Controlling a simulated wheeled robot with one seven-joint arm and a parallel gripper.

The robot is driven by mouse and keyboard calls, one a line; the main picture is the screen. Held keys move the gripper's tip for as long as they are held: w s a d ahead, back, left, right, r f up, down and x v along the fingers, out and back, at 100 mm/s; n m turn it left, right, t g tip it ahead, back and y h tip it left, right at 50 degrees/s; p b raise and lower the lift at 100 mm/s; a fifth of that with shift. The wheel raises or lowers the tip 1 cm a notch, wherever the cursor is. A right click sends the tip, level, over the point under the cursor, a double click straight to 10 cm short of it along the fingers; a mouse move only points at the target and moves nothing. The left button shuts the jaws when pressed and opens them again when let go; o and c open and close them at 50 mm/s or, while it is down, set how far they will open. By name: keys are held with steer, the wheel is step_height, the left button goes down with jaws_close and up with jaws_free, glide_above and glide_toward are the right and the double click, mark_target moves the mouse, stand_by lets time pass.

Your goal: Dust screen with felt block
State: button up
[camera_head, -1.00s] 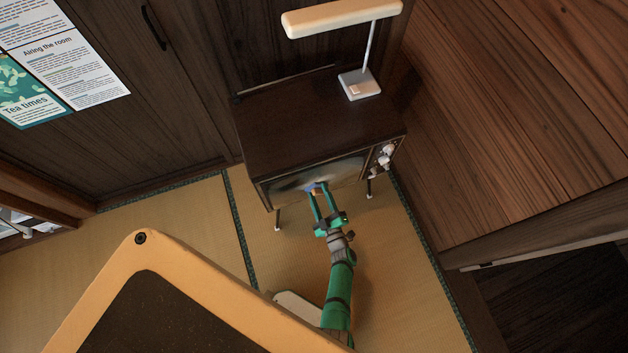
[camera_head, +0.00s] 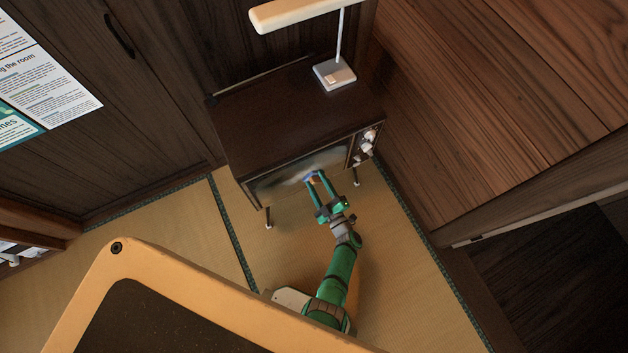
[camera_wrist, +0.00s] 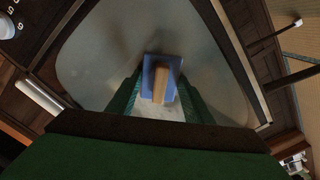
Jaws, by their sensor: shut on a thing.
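The screen (camera_head: 285,178) is the grey front face of a dark wooden television cabinet in the head view. It has darker smudges and paler areas, and fills much of the wrist view (camera_wrist: 210,75). My green gripper (camera_head: 318,180) is at the screen, right of its middle in the head view. It is shut on the felt block (camera_wrist: 161,82), which has a blue pad and a tan wooden grip. The block's pad is at the screen face; whether it touches cannot be told for certain. In the head view the block is small and partly hidden by the fingers.
A white desk lamp (camera_head: 334,74) stands on the cabinet top (camera_head: 295,110). Knobs (camera_head: 367,140) sit right of the screen. Wooden walls close in at the back and right. Tatami floor (camera_head: 385,235) is clear in front of the cabinet.

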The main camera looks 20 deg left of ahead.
steer(key=shift+w+r, duration=0.25)
steer(key=shift+w, duration=0.2)
steer(key=shift+w+d+f, duration=0.25)
steer(key=shift+w+d, duration=0.4)
steer(key=shift+d, duration=0.3)
steer(key=shift+s+r, duration=0.1)
steer(key=shift+s, duration=0.15)
steer(key=shift+r, duration=0.1)
